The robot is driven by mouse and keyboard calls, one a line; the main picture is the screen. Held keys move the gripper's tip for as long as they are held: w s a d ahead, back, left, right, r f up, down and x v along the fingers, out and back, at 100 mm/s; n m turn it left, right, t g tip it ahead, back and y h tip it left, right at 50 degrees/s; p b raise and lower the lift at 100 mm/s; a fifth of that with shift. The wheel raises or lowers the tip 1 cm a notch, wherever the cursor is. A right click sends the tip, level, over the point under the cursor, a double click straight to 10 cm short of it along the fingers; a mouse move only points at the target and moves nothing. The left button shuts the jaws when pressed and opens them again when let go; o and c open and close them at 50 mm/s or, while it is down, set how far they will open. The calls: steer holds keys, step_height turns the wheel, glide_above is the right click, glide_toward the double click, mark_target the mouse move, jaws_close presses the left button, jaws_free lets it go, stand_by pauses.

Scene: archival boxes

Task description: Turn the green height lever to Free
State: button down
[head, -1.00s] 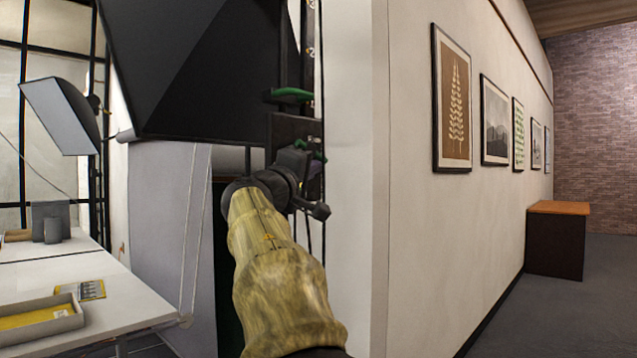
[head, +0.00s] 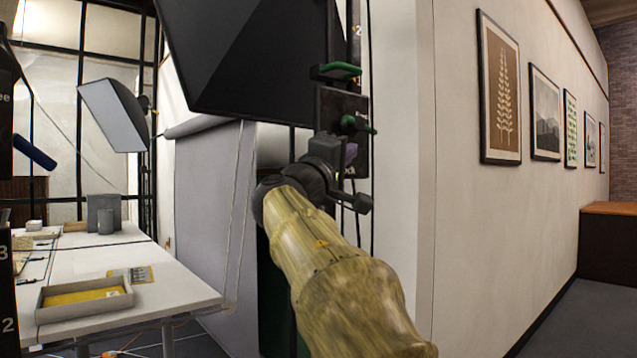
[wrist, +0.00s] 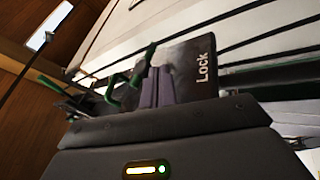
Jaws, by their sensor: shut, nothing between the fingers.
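A dark block on the post in the head view carries a green lever (head: 338,70) on its top. A second green handle (head: 358,125) sticks out lower on the block; I cannot tell which is the height lever. My gripper (head: 345,168) is just below the lower handle, largely hidden by my wrist. In the wrist view my purple fingers (wrist: 158,88) are shut and empty, in front of a dark plate marked "Lock" (wrist: 205,65). A bent green handle (wrist: 125,92) stands just left of the fingers; contact is unclear.
A black softbox (head: 250,60) hangs left of the post. A white wall (head: 455,200) with framed pictures stands close on the right. A white table (head: 170,300) with a tray (head: 85,297) is at the left. A dark panel (head: 8,200) with numbers crosses the left edge.

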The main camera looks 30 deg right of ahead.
steer(key=v, duration=1.1)
steer(key=shift+b, duration=0.4)
steer(key=shift+w, duration=0.1)
